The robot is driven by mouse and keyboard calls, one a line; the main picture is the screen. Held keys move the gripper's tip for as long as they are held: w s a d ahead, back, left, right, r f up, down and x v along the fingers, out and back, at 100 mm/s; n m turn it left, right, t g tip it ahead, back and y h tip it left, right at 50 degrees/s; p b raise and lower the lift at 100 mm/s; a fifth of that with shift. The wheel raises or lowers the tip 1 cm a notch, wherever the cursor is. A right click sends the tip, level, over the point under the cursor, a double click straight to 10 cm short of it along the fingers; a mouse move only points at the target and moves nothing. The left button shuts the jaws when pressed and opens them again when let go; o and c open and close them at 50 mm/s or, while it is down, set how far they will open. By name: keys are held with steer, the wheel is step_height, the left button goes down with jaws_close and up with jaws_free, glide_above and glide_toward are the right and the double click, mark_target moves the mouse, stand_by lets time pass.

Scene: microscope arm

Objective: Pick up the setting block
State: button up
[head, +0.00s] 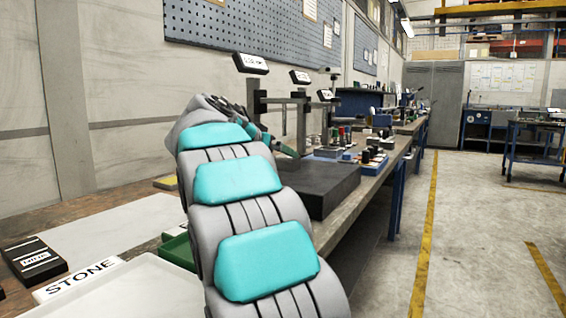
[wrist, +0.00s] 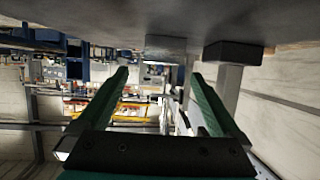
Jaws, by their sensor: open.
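I cannot make out for certain which object is the setting block. Small blocks and parts (head: 370,155) stand on the bench beyond the dark stone slab, too small to tell apart. My gripper (wrist: 160,76) is open and empty in the wrist view, its two green fingers apart. In the head view its green end (head: 287,150) reaches over the dark slab, partly hidden by my arm. The wrist view appears upside down, with a grey surface along its top and two block-like bases, a lighter one (wrist: 165,47) and a darker one (wrist: 232,53), beside the fingertips.
The dark slab (head: 330,188) lies on the long workbench. Gauge stands with displays (head: 251,63) rise behind it. A black labelled box (head: 33,260), a STONE sign (head: 80,278) and a pale tray (head: 130,295) are at front left. The floor at right is open.

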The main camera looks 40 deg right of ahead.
mark_target(285, 157)
steer(key=shift+w+p+x, duration=0.15)
steer(key=shift+p+x, duration=0.15)
steer(key=shift+x, duration=1.2)
steer(key=shift+w+p+x, duration=0.1)
steer(key=shift+p+x, duration=0.15)
steer(key=shift+x, duration=1.3)
steer(key=shift+a, duration=0.15)
jaws_close()
